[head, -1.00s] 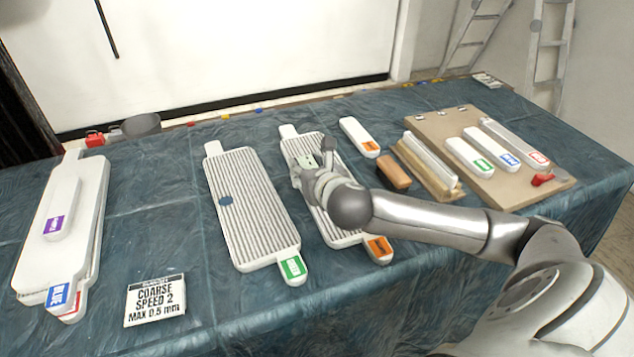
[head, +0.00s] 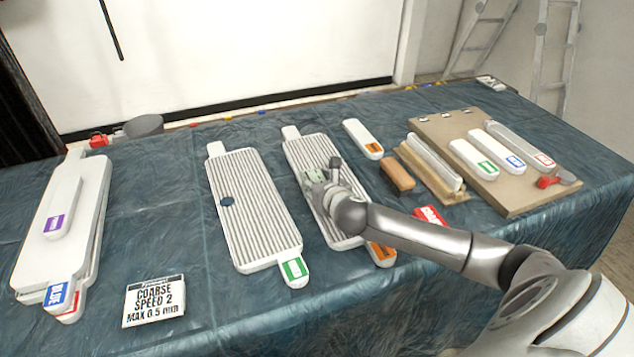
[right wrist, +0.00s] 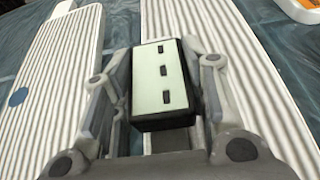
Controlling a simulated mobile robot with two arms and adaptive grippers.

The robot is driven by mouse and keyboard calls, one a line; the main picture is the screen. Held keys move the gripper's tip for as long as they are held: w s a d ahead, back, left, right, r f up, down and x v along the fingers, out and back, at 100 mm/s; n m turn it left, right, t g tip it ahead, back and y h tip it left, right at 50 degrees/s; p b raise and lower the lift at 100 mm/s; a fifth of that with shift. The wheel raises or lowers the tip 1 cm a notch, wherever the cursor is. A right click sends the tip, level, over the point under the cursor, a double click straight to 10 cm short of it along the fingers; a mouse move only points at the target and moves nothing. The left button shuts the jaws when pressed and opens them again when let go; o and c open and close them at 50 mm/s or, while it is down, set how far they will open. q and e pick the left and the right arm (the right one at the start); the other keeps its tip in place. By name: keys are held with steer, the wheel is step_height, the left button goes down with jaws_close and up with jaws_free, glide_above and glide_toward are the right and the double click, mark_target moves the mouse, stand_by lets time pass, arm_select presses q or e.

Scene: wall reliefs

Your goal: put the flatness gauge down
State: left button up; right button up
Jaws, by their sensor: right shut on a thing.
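The flatness gauge (head: 315,177) is a small dark block with a pale green face and black marks. It also shows in the right wrist view (right wrist: 163,78). My right gripper (head: 320,182) is shut on it, one finger on each side. The gripper is over the middle of the orange-labelled ribbed panel (head: 304,147). I cannot tell whether the gauge touches the panel. The arm hides part of this panel. My left gripper is not in view.
A green-labelled ribbed panel (head: 255,205) with a blue dot lies to the left. A brown block (head: 398,174) and a wooden board (head: 520,195) with labelled bars lie right.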

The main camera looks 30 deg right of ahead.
steer(key=o, duration=1.1)
steer(key=shift+f, duration=0.1)
steer(key=shift+r, duration=0.2)
steer(key=v, duration=1.2)
steer(key=shift+s+a+f, duration=0.1)
